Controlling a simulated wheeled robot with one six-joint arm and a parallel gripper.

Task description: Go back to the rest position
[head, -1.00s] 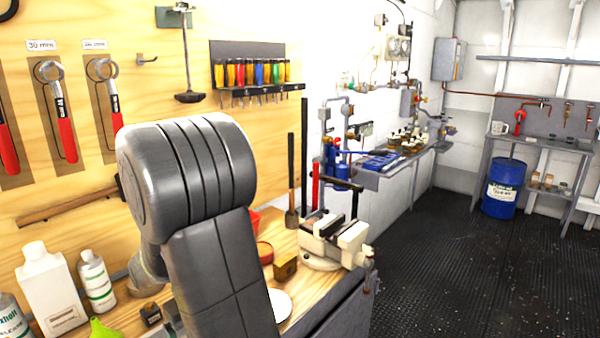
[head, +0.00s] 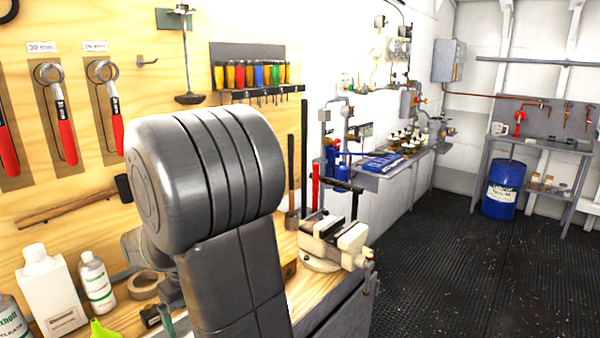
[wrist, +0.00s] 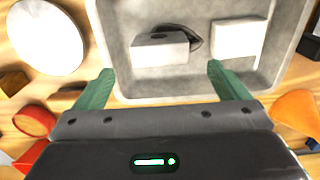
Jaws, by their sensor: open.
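My gripper (wrist: 155,92) shows in the wrist view with its two green fingers spread apart and nothing between them. It is over the wooden workbench (head: 318,288), at the near edge of a grey tray (wrist: 125,85). In the tray lie a grey block-like item (wrist: 160,48) with a dark curved piece beside it, and a white block (wrist: 239,38). In the head view my arm hides most of the bench middle and the gripper's fingertips are hard to make out.
A white round plate (wrist: 47,38), a red round container (wrist: 34,117) and an orange item (wrist: 298,108) lie around the tray. A bench vise (head: 335,243) stands at the bench's right end. White bottles (head: 50,290) stand at left. The floor (head: 450,260) is clear.

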